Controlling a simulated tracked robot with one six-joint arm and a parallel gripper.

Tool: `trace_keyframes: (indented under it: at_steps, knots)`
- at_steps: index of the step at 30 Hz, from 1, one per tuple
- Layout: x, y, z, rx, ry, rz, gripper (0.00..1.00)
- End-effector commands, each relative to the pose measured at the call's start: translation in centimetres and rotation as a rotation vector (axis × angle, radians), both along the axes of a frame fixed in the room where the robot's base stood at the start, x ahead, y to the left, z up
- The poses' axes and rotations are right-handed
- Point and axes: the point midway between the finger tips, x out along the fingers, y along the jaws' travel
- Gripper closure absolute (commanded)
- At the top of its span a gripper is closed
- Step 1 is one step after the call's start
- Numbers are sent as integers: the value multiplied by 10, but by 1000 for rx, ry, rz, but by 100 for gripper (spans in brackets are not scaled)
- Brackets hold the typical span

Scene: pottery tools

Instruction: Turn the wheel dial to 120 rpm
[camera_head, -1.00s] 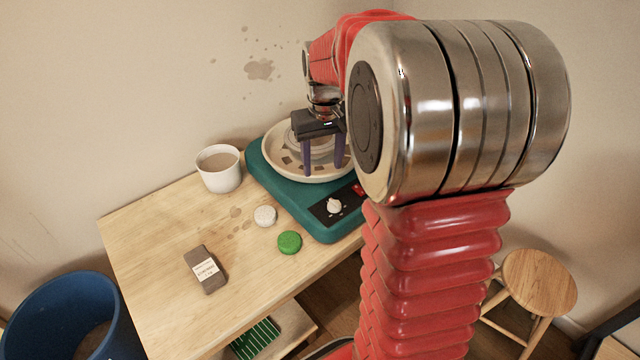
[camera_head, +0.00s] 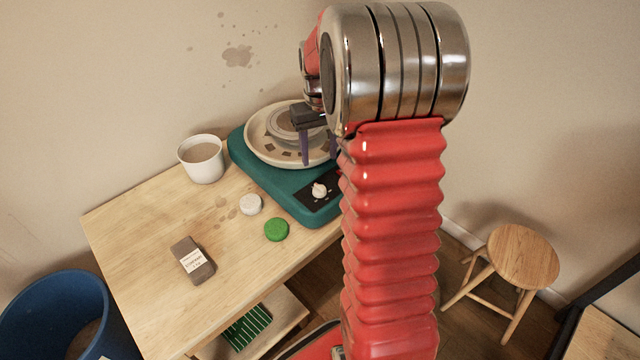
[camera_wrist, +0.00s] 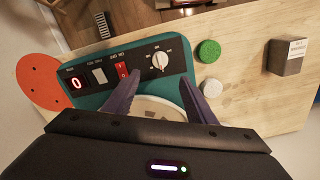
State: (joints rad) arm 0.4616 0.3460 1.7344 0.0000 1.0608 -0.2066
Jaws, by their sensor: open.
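The pottery wheel (camera_head: 290,196) is a teal machine on the wooden table, with a cream splash pan (camera_head: 262,152). Its white dial (camera_head: 319,190) sits on a black control panel (camera_head: 306,200). In the wrist view the dial (camera_wrist: 160,60) is at the right end of the panel (camera_wrist: 140,65), beside a red switch (camera_wrist: 122,70). A display (camera_wrist: 77,84) at the left end reads 0. My gripper (camera_head: 319,163) is over the pan, beyond the dial in the head view. In the wrist view its two fingers (camera_wrist: 161,82) are spread and empty, apart from the dial. My arm hides the wheel's right side.
A white cup (camera_head: 203,168) stands left of the wheel. A white disc (camera_head: 250,204), a green disc (camera_head: 276,230) and a labelled grey-brown block (camera_head: 198,268) lie on the table (camera_head: 150,215). A stool (camera_head: 523,257) and a blue bin (camera_head: 50,310) stand on either side.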

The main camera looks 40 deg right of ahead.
Motion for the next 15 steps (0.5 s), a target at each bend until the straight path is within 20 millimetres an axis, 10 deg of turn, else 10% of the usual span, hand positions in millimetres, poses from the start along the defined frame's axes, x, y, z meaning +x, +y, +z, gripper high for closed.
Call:
trace_keyframes:
  at_steps: [15]
  knots:
    - [-1,1,-79,2,4,1,49]
